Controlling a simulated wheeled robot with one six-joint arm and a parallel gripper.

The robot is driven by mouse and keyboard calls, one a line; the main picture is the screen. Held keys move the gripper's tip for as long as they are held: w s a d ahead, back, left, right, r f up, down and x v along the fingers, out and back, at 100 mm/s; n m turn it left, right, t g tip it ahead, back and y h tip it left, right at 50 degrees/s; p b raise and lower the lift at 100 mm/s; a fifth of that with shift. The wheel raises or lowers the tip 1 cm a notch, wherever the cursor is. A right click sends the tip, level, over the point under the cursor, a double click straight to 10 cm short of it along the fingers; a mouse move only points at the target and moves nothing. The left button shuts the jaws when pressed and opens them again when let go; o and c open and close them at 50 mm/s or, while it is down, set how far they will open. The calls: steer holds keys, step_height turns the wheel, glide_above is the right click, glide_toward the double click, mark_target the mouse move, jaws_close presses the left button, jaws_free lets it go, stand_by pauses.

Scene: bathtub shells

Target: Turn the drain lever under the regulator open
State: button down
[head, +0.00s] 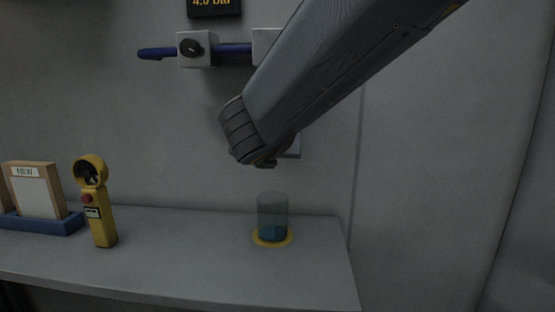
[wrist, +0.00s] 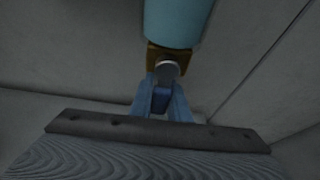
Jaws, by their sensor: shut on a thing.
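In the wrist view the teal bowl (wrist: 178,22) of the regulator hangs at the top. A brass drain block (wrist: 157,56) with a pale round pivot sits under it. The dark blue drain lever (wrist: 161,99) hangs down from the pivot. My gripper (wrist: 164,86) is shut on the lever, with one bluish finger on each side of it. In the head view my arm hides the bowl, the drain lever and my fingers.
A blue pipe (head: 234,49) with a grey valve box (head: 196,49) runs along the wall. Below, a shelf (head: 180,255) carries a clear cup (head: 272,212) on a yellow ring, a yellow handheld meter (head: 100,213) and a card holder (head: 45,222). A dark display (head: 214,6) is above.

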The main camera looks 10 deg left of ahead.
stand_by(0.4)
steer(key=c, duration=1.7)
jaws_free()
steer(key=v, duration=0.8)
steer(key=shift+f+p, duration=0.1)
steer(key=shift+p, duration=0.3)
steer(key=shift+a, duration=0.1)
